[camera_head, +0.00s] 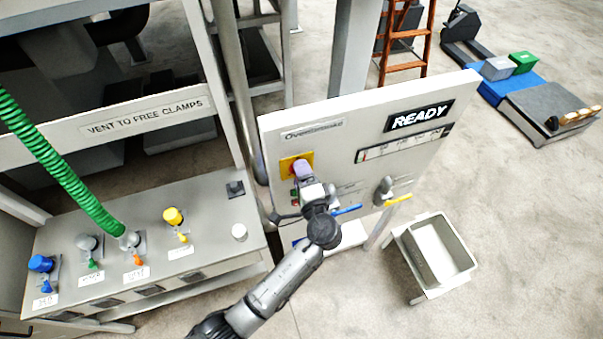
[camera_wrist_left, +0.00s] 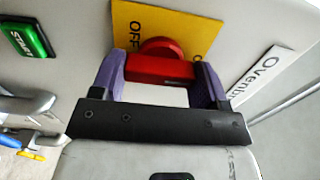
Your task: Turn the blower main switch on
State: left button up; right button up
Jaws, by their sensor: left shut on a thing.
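The switch is a red rotary handle (camera_wrist_left: 158,68) on a yellow plate (camera_wrist_left: 200,28), which also shows on the upright white panel (camera_head: 350,125) in the head view (camera_head: 286,161). In the left wrist view, OFF is printed left of the knob and part of another word shows at right, cut by the finger. My left gripper (camera_head: 303,172) reaches the panel from the front; its purple fingers are on both sides of the red handle, shut on it. In the head view the gripper hides most of the handle. My right gripper is not in view.
A green START button (camera_wrist_left: 30,40) is beside the plate. Blue and yellow valve levers (camera_head: 398,199) jut from the panel's lower part. A READY display (camera_head: 418,117) is at upper right. A grey tray (camera_head: 460,262) stands right; a valve bench (camera_head: 215,215) with a green hose (camera_head: 60,170) is left.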

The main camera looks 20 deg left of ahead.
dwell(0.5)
pick_arm(q)
jog(key=o, duration=0.9)
jog(key=shift+o, duration=0.2)
jog(key=shift+s, duration=0.1)
jog(key=b+v, duration=0.2)
jog(key=v, duration=0.5)
jog(key=shift+d+b, duration=0.15)
jog(key=shift+b, duration=0.2)
jog(key=shift+s, duration=0.1)
